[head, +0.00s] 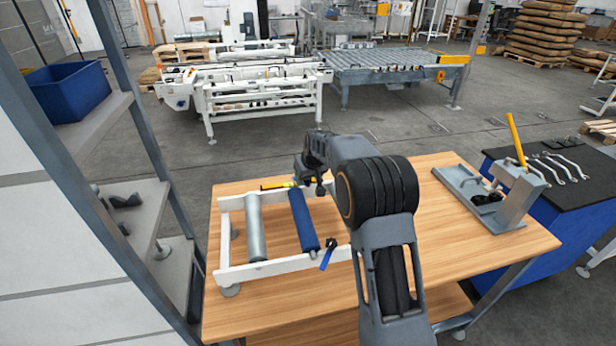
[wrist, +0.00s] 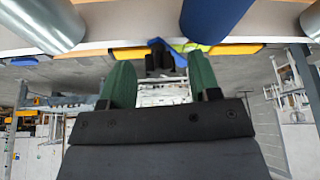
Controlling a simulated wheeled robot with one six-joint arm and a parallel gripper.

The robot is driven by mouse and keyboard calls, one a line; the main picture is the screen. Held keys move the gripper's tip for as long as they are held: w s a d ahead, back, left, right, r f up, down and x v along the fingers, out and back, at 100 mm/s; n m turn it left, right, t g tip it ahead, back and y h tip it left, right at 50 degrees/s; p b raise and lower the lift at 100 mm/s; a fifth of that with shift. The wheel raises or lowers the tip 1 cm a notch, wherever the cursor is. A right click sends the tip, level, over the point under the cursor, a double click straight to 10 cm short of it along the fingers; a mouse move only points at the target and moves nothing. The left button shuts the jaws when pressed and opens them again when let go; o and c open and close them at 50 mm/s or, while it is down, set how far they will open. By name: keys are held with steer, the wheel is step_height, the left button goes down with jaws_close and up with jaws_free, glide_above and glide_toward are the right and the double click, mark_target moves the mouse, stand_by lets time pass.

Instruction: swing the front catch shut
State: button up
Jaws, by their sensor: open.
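A white roller frame (head: 284,270) lies on the wooden table, with a steel roller (head: 256,228) and a blue roller (head: 303,220). On its near rail, right of the blue roller, a front catch (head: 326,260) shows a blue lever slanting down and a black knob above it. My gripper (head: 318,186) is over the far side of the frame, well apart from this catch. In the wrist view, its green fingers (wrist: 160,62) are spread with a gap between them. A black part with a blue piece (wrist: 177,46) shows beyond or between them; I cannot tell whether they touch.
Yellow strips (head: 276,184) lie along the far rail. A grey clamp fixture with a yellow handle (head: 516,140) stands at the table's right. A grey shelf rack with a blue bin (head: 68,90) rises at left. The front right tabletop is clear.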

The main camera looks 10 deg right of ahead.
steer(key=c, duration=0.9)
steer(key=shift+c, duration=0.2)
steer(key=shift+n+b, duration=0.3)
steer(key=shift+d+f+n+y+b, duration=0.1)
steer(key=shift+n+y+b, duration=0.5)
steer(key=shift+n, duration=0.5)
steer(key=n+b, duration=0.1)
steer(key=n, duration=0.1)
steer(key=shift+w+d+n+g+y, duration=0.1)
steer(key=shift+n+g+y, duration=0.2)
steer(key=shift+g+y, duration=0.1)
steer(key=n+g+y, duration=0.1)
steer(key=n, duration=0.3)
steer(key=shift+w+n, duration=0.1)
steer(key=shift+n, duration=0.2)
steer(key=shift+n+g, duration=0.3)
